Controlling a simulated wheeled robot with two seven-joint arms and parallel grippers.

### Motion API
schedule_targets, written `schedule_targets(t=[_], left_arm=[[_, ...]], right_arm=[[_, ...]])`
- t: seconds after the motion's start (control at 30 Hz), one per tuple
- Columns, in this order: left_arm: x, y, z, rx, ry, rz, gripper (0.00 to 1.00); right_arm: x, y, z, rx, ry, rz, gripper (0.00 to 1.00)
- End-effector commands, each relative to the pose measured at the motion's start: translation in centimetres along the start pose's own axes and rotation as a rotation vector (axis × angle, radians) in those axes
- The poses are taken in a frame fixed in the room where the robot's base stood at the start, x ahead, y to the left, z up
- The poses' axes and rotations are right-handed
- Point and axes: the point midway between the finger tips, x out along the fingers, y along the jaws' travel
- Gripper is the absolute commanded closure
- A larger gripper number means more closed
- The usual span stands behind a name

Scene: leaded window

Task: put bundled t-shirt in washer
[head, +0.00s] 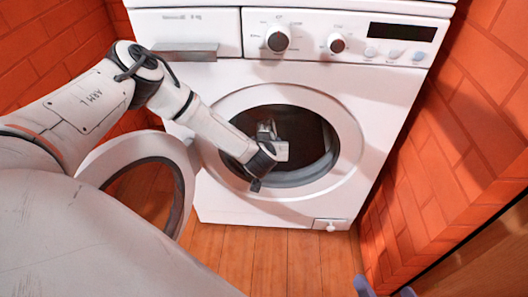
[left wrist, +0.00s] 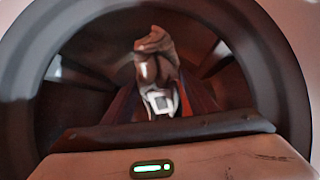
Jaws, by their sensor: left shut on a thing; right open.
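The white washer (head: 222,205) faces me with its round drum opening uncovered. Its door (head: 113,152) is swung open to the left. My left arm reaches in through the opening, and my left gripper (head: 267,131) is inside the drum. In the left wrist view a crumpled brownish bundle with a white patch, seemingly the bundled t-shirt (left wrist: 154,58), is at the gripper's end, within the dark drum. The left gripper is shut on it; its fingers are mostly hidden. My right gripper (head: 385,287) is open and empty at the bottom edge, in front of the washer.
Orange brick walls (head: 487,110) stand close on the left and right of the washer. The wooden floor (head: 285,255) in front is clear. The open door stands just below my left arm. The drum rim surrounds the left wrist closely.

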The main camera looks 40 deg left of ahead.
Motion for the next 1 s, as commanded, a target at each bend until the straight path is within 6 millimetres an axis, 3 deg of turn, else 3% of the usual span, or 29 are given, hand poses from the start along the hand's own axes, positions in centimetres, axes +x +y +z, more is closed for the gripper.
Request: schedule_targets(t=[0.47,0.7,1.0], left_arm=[[6.0,-0.3,-4.0,-0.003,0.001,-0.006,0.78],[9.0,-0.1,-2.9,0.001,0.001,-0.003,0.78],[10.4,-0.1,-2.5,-0.001,0.001,-0.001,0.78]], right_arm=[[0.2,0.1,0.4,0.002,-0.009,0.002,0.3],[0.2,0.2,0.4,0.002,-0.01,0.002,0.3],[0.2,0.2,0.3,0.002,-0.008,0.003,0.3]])
